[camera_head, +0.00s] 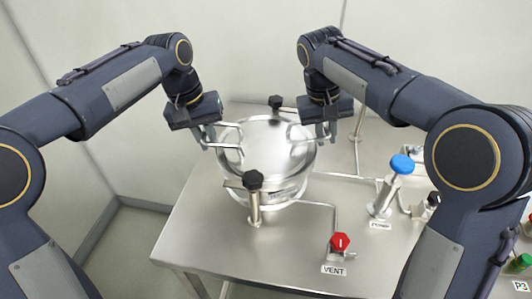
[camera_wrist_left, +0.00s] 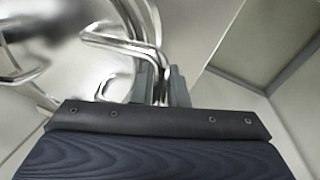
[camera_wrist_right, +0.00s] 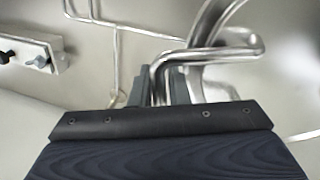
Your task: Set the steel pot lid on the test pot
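The steel pot lid (camera_head: 268,147) is a round shiny disc with a bar handle on its left and right sides. It lies level over the steel test pot (camera_head: 290,191), whose lower wall shows below the lid's front edge. I cannot tell whether the lid touches the pot's rim. My left gripper (camera_head: 212,139) is shut on the left handle, which shows between its fingers in the left wrist view (camera_wrist_left: 128,45). My right gripper (camera_head: 325,134) is shut on the right handle, also seen in the right wrist view (camera_wrist_right: 210,55).
Black-knobbed clamp posts stand in front of the pot (camera_head: 253,181) and behind it (camera_head: 275,102). A red VENT knob (camera_head: 340,242) and a blue PUMP knob (camera_head: 402,164) stand on the steel table (camera_head: 210,240) to the right. The table's front left is clear.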

